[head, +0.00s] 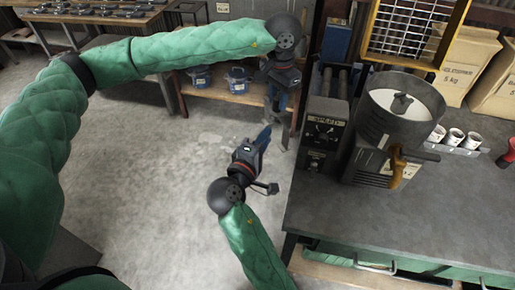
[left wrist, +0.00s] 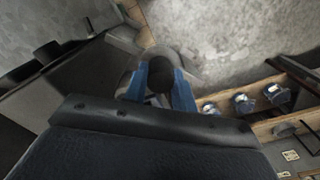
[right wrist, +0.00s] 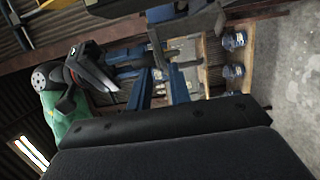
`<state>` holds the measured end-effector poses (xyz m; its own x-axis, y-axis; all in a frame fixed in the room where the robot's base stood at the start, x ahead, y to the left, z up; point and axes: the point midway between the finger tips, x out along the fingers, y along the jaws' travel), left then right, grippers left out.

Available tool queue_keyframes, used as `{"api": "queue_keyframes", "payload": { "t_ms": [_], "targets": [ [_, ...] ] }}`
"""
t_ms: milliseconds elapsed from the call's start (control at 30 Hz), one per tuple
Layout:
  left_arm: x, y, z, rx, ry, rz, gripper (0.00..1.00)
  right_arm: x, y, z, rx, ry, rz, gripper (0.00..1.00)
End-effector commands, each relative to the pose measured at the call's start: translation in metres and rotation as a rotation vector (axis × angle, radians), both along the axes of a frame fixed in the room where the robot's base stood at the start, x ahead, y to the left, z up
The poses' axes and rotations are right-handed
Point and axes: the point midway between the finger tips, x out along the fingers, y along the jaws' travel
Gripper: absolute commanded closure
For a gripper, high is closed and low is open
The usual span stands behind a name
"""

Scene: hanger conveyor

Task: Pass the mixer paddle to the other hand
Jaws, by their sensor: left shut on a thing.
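My left gripper (head: 277,98) is shut on the mixer paddle (head: 285,132), a grey piece that hangs below its fingers. In the left wrist view a dark round end (left wrist: 160,74) shows between the blue fingers, with the rest largely hidden behind them. My right gripper (head: 265,137) is lower, just left of the paddle, pointing up towards it. In the right wrist view its blue fingers (right wrist: 161,88) stand apart with a gap between them. I cannot tell whether the paddle lies within that gap.
A bench (head: 350,225) stands at the right with a dark control box (head: 323,130) and a machine with a round bowl (head: 405,122). Behind my left gripper is a low wooden shelf (head: 215,92) with blue items. The concrete floor (head: 170,190) at left is clear.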

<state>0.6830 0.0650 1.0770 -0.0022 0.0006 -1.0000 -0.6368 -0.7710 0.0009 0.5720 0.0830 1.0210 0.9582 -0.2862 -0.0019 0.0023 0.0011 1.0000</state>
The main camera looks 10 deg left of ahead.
Motion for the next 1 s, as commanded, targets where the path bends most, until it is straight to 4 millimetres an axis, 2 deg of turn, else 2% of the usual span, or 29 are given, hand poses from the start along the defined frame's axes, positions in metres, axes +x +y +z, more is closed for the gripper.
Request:
{"api": "queue_keyframes", "payload": {
  "t_ms": [200, 400, 600, 867, 900, 967, 1000],
  "targets": [
    [0.000, 0.000, 0.001, -0.001, -0.001, 0.000, 0.94, 0.034, -0.010, 0.001, -0.002, -0.002, -0.001, 0.80],
    [0.000, 0.000, 0.001, -0.001, -0.001, 0.000, 0.94, 0.054, -0.016, 0.000, 0.000, -0.001, 0.000, 0.80],
    [-0.001, 0.000, 0.000, 0.000, 0.001, -0.001, 0.93, 0.063, -0.019, 0.000, 0.001, 0.001, 0.000, 0.80],
    [-0.002, -0.001, 0.000, 0.000, 0.004, -0.004, 0.93, 0.064, -0.019, 0.000, 0.002, -0.001, 0.000, 0.80],
    [-0.002, -0.001, -0.001, 0.000, 0.004, -0.004, 0.94, 0.064, -0.019, 0.000, 0.002, -0.001, 0.000, 0.89],
    [-0.002, -0.001, 0.000, 0.000, 0.003, -0.003, 0.94, 0.064, -0.019, 0.000, 0.002, -0.001, 0.000, 1.00],
    [-0.001, -0.001, 0.000, 0.000, 0.003, -0.003, 0.94, 0.063, -0.019, 0.000, 0.002, -0.001, 0.000, 1.00]
  ]
}}
